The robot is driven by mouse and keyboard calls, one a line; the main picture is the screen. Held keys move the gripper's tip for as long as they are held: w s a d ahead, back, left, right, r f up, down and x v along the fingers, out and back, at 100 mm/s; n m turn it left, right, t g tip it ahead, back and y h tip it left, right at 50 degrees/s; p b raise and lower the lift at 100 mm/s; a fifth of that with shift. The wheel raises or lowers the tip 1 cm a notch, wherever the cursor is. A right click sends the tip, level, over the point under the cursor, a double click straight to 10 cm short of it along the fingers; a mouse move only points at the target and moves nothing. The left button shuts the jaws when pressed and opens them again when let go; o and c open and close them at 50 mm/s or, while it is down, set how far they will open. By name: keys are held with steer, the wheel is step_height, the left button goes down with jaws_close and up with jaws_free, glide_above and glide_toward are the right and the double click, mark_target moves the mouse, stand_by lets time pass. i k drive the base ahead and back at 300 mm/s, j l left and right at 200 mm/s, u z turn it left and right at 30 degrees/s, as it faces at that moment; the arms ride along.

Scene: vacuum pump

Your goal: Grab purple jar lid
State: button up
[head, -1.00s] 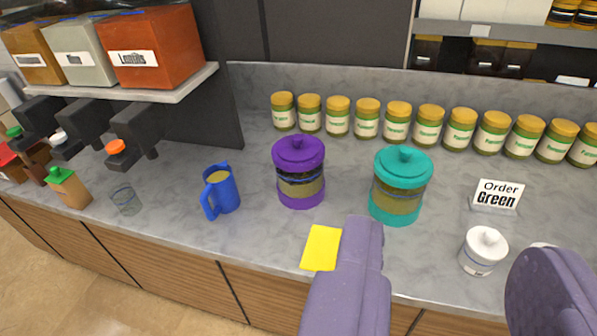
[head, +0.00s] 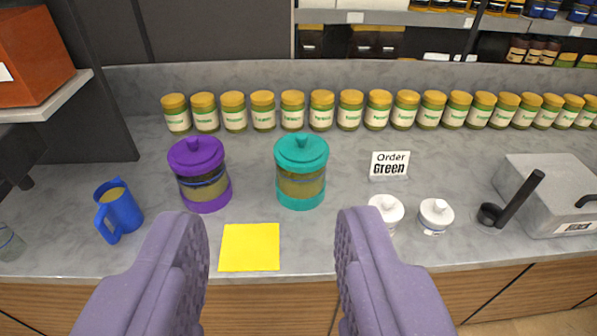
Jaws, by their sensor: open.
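The purple jar (head: 206,188) stands upright on the grey counter, left of the teal jar. Its purple lid (head: 196,153) with a round knob sits on top. The teal jar (head: 300,186) has a teal lid (head: 301,150) on it. My gripper (head: 273,222) is open, its two lavender fingers wide apart at the bottom of the view. It is empty and stands in front of the jars, touching neither. The purple jar shows beyond my left finger.
A yellow sheet (head: 250,248) lies on the counter between my fingers. A blue mug (head: 119,211) stands left of the purple jar. White lidded pots (head: 436,216), an order sign (head: 389,164) and a grey box (head: 550,190) are at right. Several yellow-lidded jars (head: 292,111) line the back.

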mark_target(192, 150)
steer(key=i+j, duration=0.4)
steer(key=i, duration=0.2)
steer(key=i+j, duration=0.35)
steer(key=i, duration=0.2)
steer(key=i+j, duration=0.4)
steer(key=i, duration=0.2)
